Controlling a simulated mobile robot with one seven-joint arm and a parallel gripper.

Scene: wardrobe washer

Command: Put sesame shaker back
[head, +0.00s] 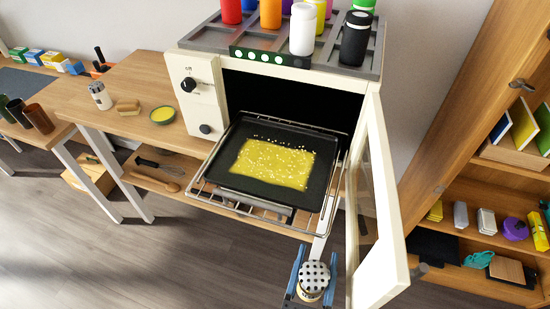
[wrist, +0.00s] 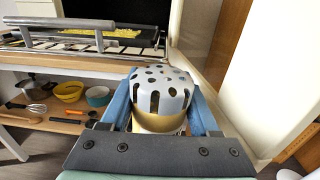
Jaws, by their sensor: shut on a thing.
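My gripper (head: 313,277) is shut on a shaker with a white perforated cap (head: 315,273) and a yellowish body, which I take to be the sesame shaker. It is low in front of the oven, below the pulled-out rack and left of the open door. In the wrist view the shaker (wrist: 161,95) stands upright between the blue fingers; its lower body is hidden. A grey compartment rack (head: 215,37) on top of the oven holds several coloured bottles, with some empty compartments at its left and front.
The oven door (head: 385,190) stands open at the right. A wire oven rack (head: 215,187) juts out with a black tray (head: 240,140) holding a yellow, white-speckled sheet. A wooden table (head: 130,75) at left bears a jar (head: 100,95) and a bowl (head: 162,114). Wooden shelves (head: 470,240) stand at right.

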